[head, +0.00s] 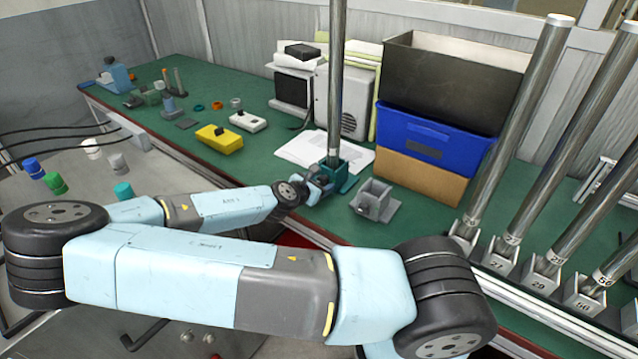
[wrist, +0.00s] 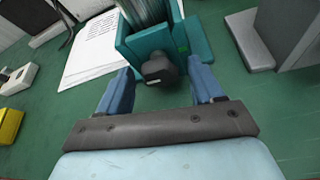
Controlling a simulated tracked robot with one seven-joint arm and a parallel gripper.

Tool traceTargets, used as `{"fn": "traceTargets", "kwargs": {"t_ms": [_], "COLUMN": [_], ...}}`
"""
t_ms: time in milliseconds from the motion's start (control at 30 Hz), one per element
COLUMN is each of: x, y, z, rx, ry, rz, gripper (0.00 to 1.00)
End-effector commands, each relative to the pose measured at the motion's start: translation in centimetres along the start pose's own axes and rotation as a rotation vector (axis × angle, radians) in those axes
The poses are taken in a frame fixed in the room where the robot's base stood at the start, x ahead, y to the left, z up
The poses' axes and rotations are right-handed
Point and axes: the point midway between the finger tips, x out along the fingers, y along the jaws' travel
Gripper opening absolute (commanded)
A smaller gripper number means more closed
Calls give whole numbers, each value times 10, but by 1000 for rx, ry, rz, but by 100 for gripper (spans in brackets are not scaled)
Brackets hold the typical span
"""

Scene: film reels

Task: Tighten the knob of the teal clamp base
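The teal clamp base (head: 333,170) stands on the green bench, with a tall metal pole (head: 337,80) upright in it. In the wrist view the teal base (wrist: 190,42) is at the top centre, and its dark knob (wrist: 159,70) faces my gripper. My gripper (wrist: 161,88) has its two blue fingers apart, one on each side of the knob and a little short of it. Nothing is between the fingertips except the knob's near end. In the head view my gripper (head: 318,186) is beside the base, and the knob is hidden there.
A grey clamp base (head: 375,200) stands just to the right. White paper sheets (head: 305,150) lie behind the teal base. A blue bin (head: 430,140) and a cardboard box (head: 420,178) are behind right. Several numbered poles stand at the right. A yellow box (head: 219,139) lies left.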

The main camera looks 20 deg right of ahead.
Motion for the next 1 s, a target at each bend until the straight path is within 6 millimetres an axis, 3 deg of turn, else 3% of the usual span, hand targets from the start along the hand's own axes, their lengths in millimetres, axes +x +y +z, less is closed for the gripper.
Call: {"fn": "traceTargets", "kwargs": {"t_ms": [67, 567, 1000], "x": [0, 0, 0], "y": [0, 0, -1], "z": [0, 0, 1], "rx": [0, 0, 87], "ry": [0, 0, -1], "rz": [0, 0, 36], "gripper": [60, 12, 10]}}
